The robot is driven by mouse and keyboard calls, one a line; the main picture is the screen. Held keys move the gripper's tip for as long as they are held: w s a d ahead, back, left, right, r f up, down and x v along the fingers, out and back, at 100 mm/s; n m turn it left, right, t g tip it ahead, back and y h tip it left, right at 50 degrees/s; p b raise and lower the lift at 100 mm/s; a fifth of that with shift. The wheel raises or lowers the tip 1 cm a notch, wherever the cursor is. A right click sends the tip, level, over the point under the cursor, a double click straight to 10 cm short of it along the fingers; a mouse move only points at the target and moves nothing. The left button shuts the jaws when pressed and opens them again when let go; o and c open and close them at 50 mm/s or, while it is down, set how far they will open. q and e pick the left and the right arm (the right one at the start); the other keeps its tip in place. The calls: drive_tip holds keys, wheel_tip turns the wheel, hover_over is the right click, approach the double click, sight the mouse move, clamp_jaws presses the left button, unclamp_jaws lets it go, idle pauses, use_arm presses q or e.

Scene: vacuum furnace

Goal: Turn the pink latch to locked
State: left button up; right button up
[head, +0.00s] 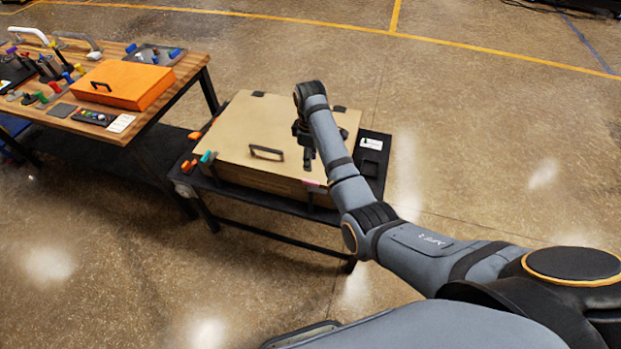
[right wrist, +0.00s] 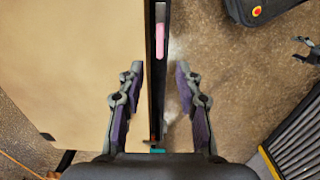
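The pink latch (right wrist: 159,40) is a small upright bar on the dark front edge of the tan box, ahead of my right fingertips in the right wrist view. In the head view it is a small pink spot (head: 312,183) at the box's front right. My right gripper (right wrist: 159,78) is open and empty, its fingers on either side of the box's front edge, apart from the latch. In the head view the right gripper (head: 308,163) is over the box's right part. A dark two-pronged shape (right wrist: 306,50) at the wrist view's right edge looks like my left gripper, prongs apart.
The tan box (head: 238,125) has a black handle (head: 266,153) and stands on a low black table (head: 285,206). A teal piece (head: 207,157) is at its front left. A wooden workbench (head: 150,118) with an orange case (head: 125,85) stands left. Floor to the right is clear.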

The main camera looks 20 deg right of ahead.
sight(311, 181)
wheel_tip(311, 181, down, 10)
drive_tip(key=shift+f, duration=0.15)
drive_tip(key=shift+c, duration=0.3)
clamp_jaws()
